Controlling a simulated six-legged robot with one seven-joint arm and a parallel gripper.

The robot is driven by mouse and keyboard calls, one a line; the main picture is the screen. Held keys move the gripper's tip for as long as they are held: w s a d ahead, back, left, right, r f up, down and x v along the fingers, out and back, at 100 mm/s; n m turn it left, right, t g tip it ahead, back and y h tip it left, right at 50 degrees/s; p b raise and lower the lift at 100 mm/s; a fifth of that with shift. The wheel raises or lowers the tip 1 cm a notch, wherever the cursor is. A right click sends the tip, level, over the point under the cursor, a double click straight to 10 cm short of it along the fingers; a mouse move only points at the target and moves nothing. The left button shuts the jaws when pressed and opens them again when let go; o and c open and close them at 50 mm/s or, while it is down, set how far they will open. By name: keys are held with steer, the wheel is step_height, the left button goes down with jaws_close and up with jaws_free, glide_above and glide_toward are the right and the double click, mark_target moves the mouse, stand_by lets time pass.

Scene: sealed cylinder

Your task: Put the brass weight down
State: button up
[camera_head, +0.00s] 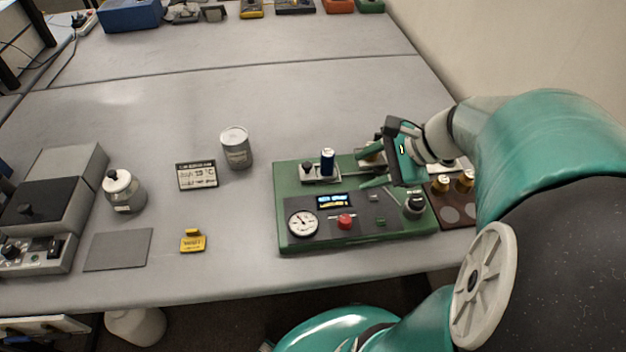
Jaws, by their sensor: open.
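Two brass weights stand in a brown holder (459,222) at the right: one brass weight (441,186) beside the green device, another brass weight (466,181) to its right. Two round spots at the front of the holder are empty. My gripper (360,170) is open over the back right part of the green device (290,236), its teal fingers pointing left. A pale metal part shows partly behind the fingers; I cannot tell what it is. No brass weight is visible between the fingers. My gripper and arm hide part of the device's back right.
The device carries a dial (302,223), a red button (345,221), a dark blue cylinder (327,162) and a black knob (415,204). The table's middle back is clear.

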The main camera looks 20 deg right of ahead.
steer(key=s+a+r+n+h, duration=0.1)
steer(key=a+r+n+h, duration=0.1)
steer(key=a+n, duration=0.4)
steer(key=s+a+r+n+h, duration=0.2)
steer(key=a+n+h, duration=0.2)
steer(key=n, duration=0.9)
steer(key=a, duration=0.3)
steer(key=shift+s+a+r+n, duration=0.2)
steer(key=shift+a+r+n, duration=0.1)
steer(key=shift+r, duration=0.1)
steer(key=shift+c, duration=0.5)
